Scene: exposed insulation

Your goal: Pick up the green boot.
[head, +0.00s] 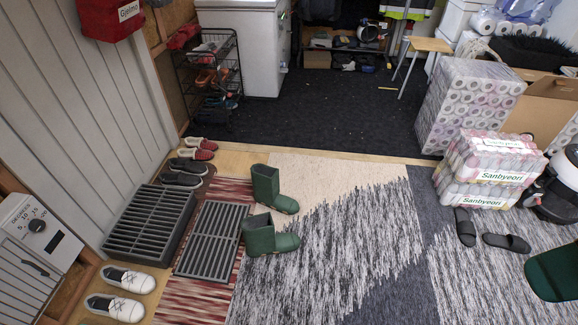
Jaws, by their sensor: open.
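Two dark green rubber boots stand upright near the middle of the head view, with their toes pointing right. The farther boot (270,191) is at the edge of a red striped runner and a pale part of the rug. The nearer boot (268,237) stands just in front of it, beside a dark grate. My gripper is not in view, so its place relative to the boots cannot be seen.
Dark slatted grates (211,241) and white sneakers (128,279) lie left of the boots. Black slippers (466,228) and stacked paper packs (490,168) are to the right. A dark green object (553,273) is cut off at the right edge. The patterned rug (340,255) right of the boots is clear.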

